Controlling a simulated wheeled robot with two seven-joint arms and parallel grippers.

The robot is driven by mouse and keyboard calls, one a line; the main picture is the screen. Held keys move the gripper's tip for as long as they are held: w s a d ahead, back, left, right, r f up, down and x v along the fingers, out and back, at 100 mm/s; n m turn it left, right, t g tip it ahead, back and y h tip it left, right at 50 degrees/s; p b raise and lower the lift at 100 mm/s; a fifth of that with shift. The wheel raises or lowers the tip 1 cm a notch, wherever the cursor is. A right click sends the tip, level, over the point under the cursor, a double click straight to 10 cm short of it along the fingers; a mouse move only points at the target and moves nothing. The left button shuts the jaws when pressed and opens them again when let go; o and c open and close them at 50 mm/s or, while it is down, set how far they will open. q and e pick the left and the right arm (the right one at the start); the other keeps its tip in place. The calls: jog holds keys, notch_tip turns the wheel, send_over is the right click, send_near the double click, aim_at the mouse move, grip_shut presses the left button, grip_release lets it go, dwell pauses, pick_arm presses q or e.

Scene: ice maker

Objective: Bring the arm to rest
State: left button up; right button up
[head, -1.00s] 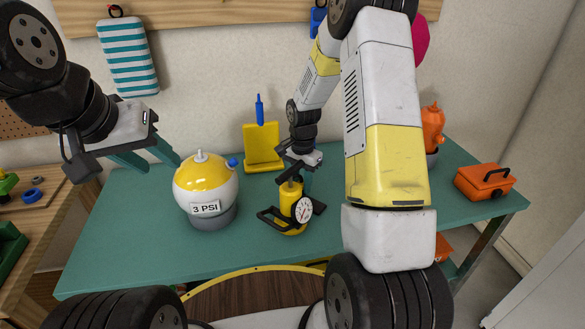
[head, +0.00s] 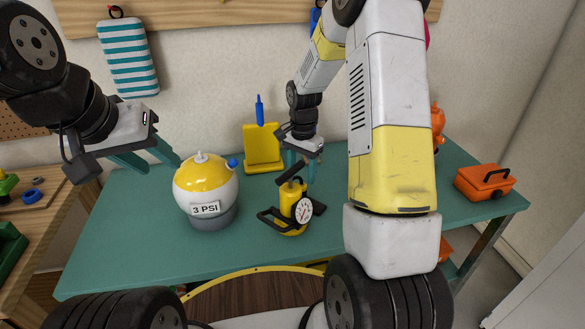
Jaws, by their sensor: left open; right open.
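My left gripper (head: 146,161) is at the upper left, its teal fingers apart and empty, beside and above the yellow and white ball device. My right gripper (head: 301,168) hangs above and just behind the yellow pump with a dial, its teal fingers pointing down; nothing shows held in it. The yellow pump (head: 288,206) stands upright on the green table with its black handle and foot bar. The ball device (head: 205,187) has a yellow top, a blue knob and a "3 PSI" label. My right arm hides part of the table's right side.
The green table (head: 130,240) has free room at its front left. A yellow stand (head: 262,150) with a blue bottle is at the back. An orange toolbox (head: 485,183) sits at the right end, with an orange object (head: 438,125) behind my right arm. A striped bag (head: 130,60) hangs on the wall.

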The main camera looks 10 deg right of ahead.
jog(key=shift+r, duration=1.45)
jog(key=s+r+n+t+y, duration=0.1)
jog(key=s+r+n, duration=0.1)
jog(key=s+r, duration=0.45)
jog(key=s+r+n+t, duration=0.2)
jog(key=s+r+n, duration=0.1)
jog(key=r, duration=0.6)
jog(key=s+a+r+n+t, duration=0.1)
jog(key=s+r+n, duration=0.1)
jog(key=s, duration=0.5)
jog(key=s+a+r+n+t+y, duration=0.1)
jog(key=s+r+n+t, duration=0.1)
jog(key=s, duration=0.5)
jog(key=shift+s+r+n, duration=0.35)
jog(key=shift+r+n, duration=0.25)
jog(key=shift+r, duration=0.6)
jog(key=shift+a, duration=0.1)
